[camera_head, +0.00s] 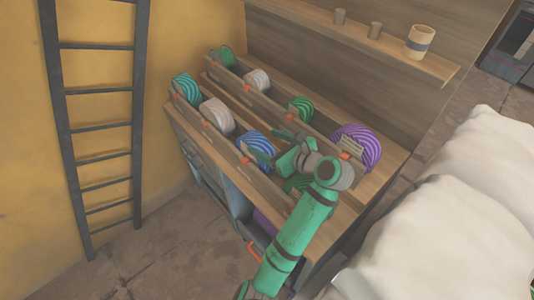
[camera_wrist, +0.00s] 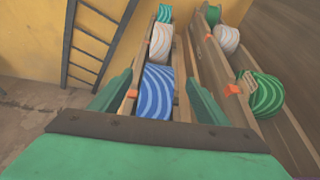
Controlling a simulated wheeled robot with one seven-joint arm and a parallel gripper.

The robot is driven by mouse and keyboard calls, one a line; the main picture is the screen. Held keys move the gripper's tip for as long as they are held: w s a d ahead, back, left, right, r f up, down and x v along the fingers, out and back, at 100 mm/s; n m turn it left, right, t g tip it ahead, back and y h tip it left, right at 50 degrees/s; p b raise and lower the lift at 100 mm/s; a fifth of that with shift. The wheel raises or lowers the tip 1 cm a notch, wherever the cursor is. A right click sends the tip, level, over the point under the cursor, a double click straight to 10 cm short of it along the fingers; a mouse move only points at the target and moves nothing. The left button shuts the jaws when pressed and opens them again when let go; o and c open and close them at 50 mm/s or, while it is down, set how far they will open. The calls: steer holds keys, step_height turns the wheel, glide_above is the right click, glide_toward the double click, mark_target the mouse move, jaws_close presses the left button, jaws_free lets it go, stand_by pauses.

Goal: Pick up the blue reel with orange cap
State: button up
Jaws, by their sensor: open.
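The blue reel (camera_head: 252,141), striped in lighter blue, sits in the front row of the wooden rack. In the wrist view the blue reel (camera_wrist: 156,88) shows between my fingers, with an orange cap (camera_wrist: 132,93) at its left side on the rail. In the head view an orange cap (camera_head: 245,161) shows just below it. My gripper (camera_head: 270,146) is open, its fingers close to the reel and partly covering its right side. In the wrist view my gripper (camera_wrist: 158,96) has one green finger on each side of the reel. Contact cannot be told.
A white reel (camera_head: 216,116) and a teal reel (camera_head: 186,88) share the front row. A green reel (camera_head: 300,108) and a purple reel (camera_head: 358,145) stand in the back row. A ladder (camera_head: 95,120) leans at left. White sacks (camera_head: 460,210) lie at right.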

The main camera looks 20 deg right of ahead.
mark_target(245, 135)
steer(key=shift+a+f, duration=0.1)
steer(key=shift+f, duration=0.15)
steer(key=shift+x, duration=5.2)
steer(key=shift+s+f, duration=0.1)
steer(key=shift+f, duration=0.05)
jaws_close()
